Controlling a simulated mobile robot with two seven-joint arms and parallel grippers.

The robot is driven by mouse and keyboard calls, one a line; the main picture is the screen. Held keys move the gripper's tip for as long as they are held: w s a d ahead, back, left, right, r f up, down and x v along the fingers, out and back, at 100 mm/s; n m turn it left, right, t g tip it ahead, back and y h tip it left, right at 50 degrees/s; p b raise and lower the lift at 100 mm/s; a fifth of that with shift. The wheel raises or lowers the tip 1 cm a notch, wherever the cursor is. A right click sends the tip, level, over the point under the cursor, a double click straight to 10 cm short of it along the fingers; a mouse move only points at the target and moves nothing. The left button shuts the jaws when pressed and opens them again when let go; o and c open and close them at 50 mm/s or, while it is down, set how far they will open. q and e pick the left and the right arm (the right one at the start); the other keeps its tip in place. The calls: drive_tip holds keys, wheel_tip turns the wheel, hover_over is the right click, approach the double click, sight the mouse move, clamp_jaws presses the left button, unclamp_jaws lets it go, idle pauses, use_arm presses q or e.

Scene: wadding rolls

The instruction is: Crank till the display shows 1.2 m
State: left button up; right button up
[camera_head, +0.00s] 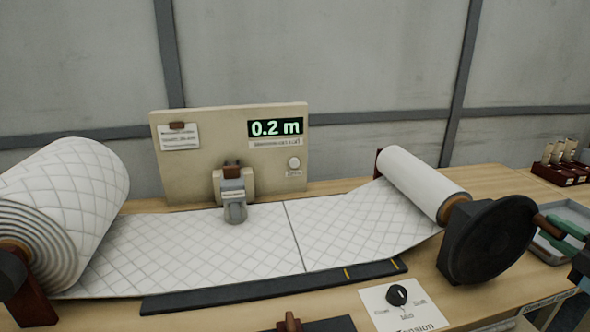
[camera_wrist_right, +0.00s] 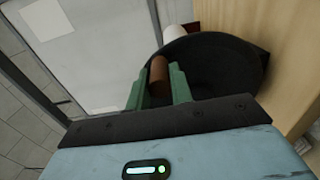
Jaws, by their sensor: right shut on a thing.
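The display (camera_head: 276,127) on the beige panel (camera_head: 215,125) reads 0.2 m. The crank is a dark round disc (camera_head: 486,240) at the right end of the take-up roll (camera_head: 421,183), with a brown handle (camera_wrist_right: 158,76) on its rim. My right gripper (camera_wrist_right: 159,88) is shut on this handle, with green fingers on both sides of it. In the head view the right gripper (camera_head: 562,238) shows at the right edge. White quilted wadding runs from the large supply roll (camera_head: 75,205) at left across to the take-up roll. My left gripper is not in view.
A tension knob (camera_head: 396,295) on a white card sits in front of the crank. A dark ruler strip (camera_head: 270,285) with yellow marks runs along the wadding's front edge.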

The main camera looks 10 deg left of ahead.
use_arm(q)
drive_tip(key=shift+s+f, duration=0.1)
use_arm(e)
drive_tip(key=shift+f, duration=0.15)
drive_tip(key=f+b, duration=0.1)
drive_tip(key=f, duration=0.1)
drive_tip(key=d+f+b, duration=0.1)
drive_tip(key=f, duration=0.1)
drive_tip(key=shift+w+b, duration=0.2)
drive_tip(key=shift+b, duration=0.1)
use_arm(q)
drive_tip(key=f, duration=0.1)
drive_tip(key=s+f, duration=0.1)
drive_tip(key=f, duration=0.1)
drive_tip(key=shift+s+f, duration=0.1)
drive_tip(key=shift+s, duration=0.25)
use_arm(e)
drive_tip(key=shift+d+f, duration=0.1)
drive_tip(key=shift+f, duration=0.05)
drive_tip(key=f, duration=0.1)
drive_tip(key=f+b, duration=0.1)
drive_tip(key=f, duration=0.1)
drive_tip(key=shift+a+f, duration=0.1)
drive_tip(key=shift+a, duration=0.15)
drive_tip(key=shift+s+a+f+b, duration=0.15)
drive_tip(key=shift+f+b, duration=0.2)
drive_tip(key=shift+f, duration=0.3)
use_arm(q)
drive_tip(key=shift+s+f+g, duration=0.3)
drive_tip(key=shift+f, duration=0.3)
